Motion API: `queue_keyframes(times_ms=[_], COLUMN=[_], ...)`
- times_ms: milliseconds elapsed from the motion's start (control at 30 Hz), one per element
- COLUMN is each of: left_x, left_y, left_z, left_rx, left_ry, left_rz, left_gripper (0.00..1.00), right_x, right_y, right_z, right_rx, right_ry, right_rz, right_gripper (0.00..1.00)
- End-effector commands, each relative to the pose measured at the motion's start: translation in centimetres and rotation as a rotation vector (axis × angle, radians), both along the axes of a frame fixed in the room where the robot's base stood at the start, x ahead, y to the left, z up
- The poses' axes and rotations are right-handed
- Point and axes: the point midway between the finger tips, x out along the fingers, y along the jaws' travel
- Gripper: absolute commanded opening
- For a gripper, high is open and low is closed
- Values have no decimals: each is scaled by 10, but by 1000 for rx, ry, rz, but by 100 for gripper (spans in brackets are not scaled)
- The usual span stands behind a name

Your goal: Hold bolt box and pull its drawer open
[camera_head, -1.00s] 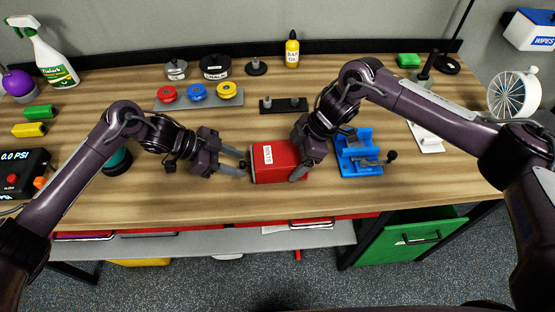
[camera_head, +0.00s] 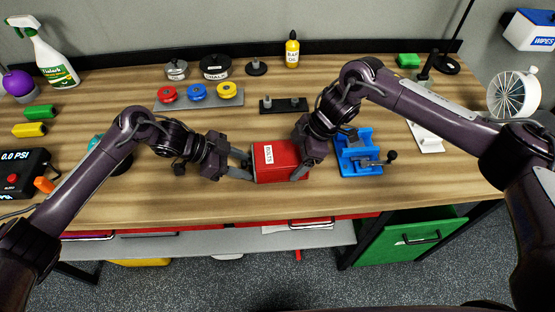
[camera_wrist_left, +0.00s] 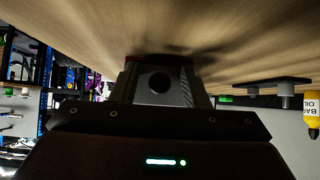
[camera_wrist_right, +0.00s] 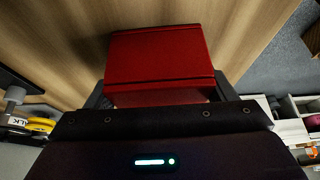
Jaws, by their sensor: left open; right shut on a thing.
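The red bolt box (camera_head: 275,170), with a white label reading BOLTS, sits on the workbench near its front edge. My right gripper (camera_head: 300,162) is shut on the box at its right end. In the right wrist view the red box (camera_wrist_right: 160,55) lies between the fingers. My left gripper (camera_head: 246,167) is open at the box's left end, its fingers pointing right. In the left wrist view the grey drawer front (camera_wrist_left: 150,99) with a dark round knob (camera_wrist_left: 159,83) shows between the fingers. Whether the fingers touch the knob cannot be told.
A blue vise-like fixture (camera_head: 360,155) stands just right of my right gripper. Behind the box are a dark plate with pegs (camera_head: 284,105) and a grey rack with coloured discs (camera_head: 198,97). The wooden bench (camera_head: 200,208) is clear in front of the box.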

Motion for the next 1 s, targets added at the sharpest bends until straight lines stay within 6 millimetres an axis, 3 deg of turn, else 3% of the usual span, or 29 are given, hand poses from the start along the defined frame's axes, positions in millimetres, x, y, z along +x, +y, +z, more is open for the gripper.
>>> queue_keyframes(times_ms=[100, 400, 1000], left_x=[-5, -4, -3], left_y=[-6, -6, 15], left_z=[-2, 0, 0], left_rx=[-6, -9, -6], left_ry=[5, 4, 3], left_rz=[-13, -12, -8], left_gripper=[39, 1, 1], right_x=[-2, -2, 0], right_y=[7, 7, 3], right_z=[1, 1, 0], right_rx=[13, 14, 4], right_ry=[0, 0, -1], right_rz=[11, 11, 2], right_gripper=[54, 54, 54])
